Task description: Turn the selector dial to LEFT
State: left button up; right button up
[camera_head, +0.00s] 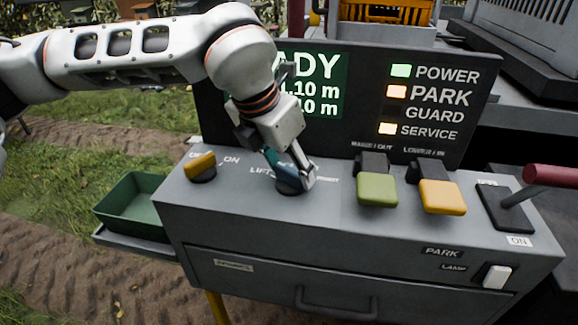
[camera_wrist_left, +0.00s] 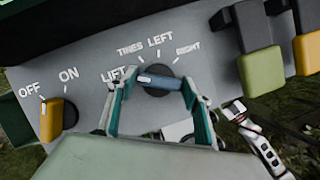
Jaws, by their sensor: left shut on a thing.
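The selector dial (camera_wrist_left: 160,80) is a dark round base with a blue-grey bar handle. White labels LIFT, TINES, LEFT and RIGHT fan around it. In the left wrist view the bar lies nearly level, its pale-marked end towards LIFT. My left gripper (camera_wrist_left: 158,88) is shut on the bar, one teal-padded finger at each end. In the head view my left gripper (camera_head: 292,178) reaches down onto the dial and hides most of it; its dark base (camera_head: 289,188) shows beneath.
A yellow OFF/ON knob (camera_head: 200,165) sits left of the dial. A green lever (camera_head: 377,189) and a yellow lever (camera_head: 441,197) stand to the right, with a red-handled lever (camera_head: 549,175) beyond. The display panel (camera_head: 480,75) rises behind. A green tray (camera_head: 128,203) is at left.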

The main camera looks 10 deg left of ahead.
pick_arm(q)
jog(key=shift+m, duration=0.4)
jog(key=m+g+h, duration=0.1)
jog(key=m, duration=0.2)
jog(key=shift+a+m+p, duration=0.15)
jog(key=shift+m+p, duration=0.15)
jog(key=shift+p, duration=0.05)
jog(key=m+g+p, duration=0.1)
jog(key=m, duration=0.1)
jog(key=m+h, duration=0.1)
jog(key=m, duration=0.1)
jog(key=shift+w+r+m+g+p, duration=0.15)
jog(key=shift+m+g+p, duration=0.15)
jog(key=shift+g+p, duration=0.1)
jog(key=m+g+p, duration=0.1)
jog(key=m, duration=0.1)
jog(key=shift+m+p, duration=0.3)
jog(key=m+g+p, duration=0.1)
jog(key=m+p, duration=0.1)
jog(key=shift+w+m, duration=0.1)
jog(key=shift+m, duration=0.3)
jog(key=shift+m+g+p, duration=0.3)
jog(key=shift+m, duration=0.3)
